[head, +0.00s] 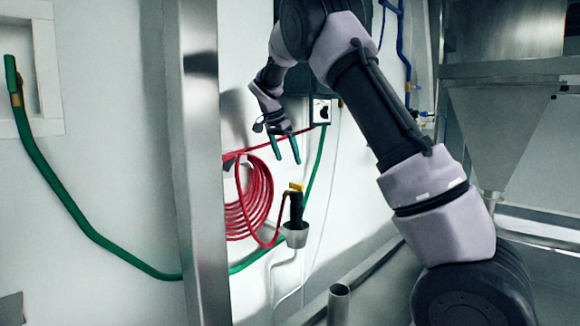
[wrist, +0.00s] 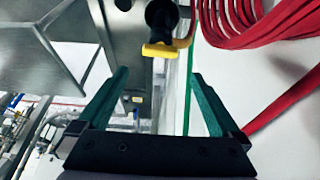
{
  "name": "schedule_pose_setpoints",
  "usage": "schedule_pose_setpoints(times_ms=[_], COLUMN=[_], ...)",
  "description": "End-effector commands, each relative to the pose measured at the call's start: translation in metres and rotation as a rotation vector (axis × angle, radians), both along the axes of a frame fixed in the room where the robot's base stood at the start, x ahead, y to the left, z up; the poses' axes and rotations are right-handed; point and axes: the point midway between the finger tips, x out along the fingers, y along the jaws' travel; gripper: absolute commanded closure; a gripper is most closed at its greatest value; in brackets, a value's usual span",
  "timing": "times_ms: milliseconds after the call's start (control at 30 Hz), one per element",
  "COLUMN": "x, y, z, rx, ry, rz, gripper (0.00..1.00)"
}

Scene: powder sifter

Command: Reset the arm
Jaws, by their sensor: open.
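My arm is bent up and over in the head view, with my gripper (head: 287,148) hanging fingers-down near the wall. Its two green fingers are apart with nothing between them. In the wrist view the open fingers of my gripper (wrist: 157,95) show at both sides. Below the fingertips in the head view, a black-handled tool with a yellow top (head: 296,200) stands in a grey cup-shaped holder (head: 296,236). The fingers are apart from it. The yellow part (wrist: 166,48) and black body show beyond the fingers in the wrist view.
A coiled red hose (head: 248,200) hangs on the wall left of the tool. A metal post (head: 200,160) stands left of it. A green hose (head: 75,215) runs along the wall. A metal hopper (head: 500,125) is at the right. An open pipe end (head: 339,291) stands low in front.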

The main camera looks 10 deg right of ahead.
Motion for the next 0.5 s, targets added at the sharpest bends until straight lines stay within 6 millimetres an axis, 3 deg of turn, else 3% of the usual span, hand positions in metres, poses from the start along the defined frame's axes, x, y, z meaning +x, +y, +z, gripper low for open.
schedule_pose_setpoints(times_ms=[367, 500], x=[-0.001, -0.012], y=[0.000, -0.014], z=[0.004, 0.012], rx=[0.002, 0.042], ry=[0.001, 0.007], rz=[0.000, 0.013], gripper=[0.00, 0.00])
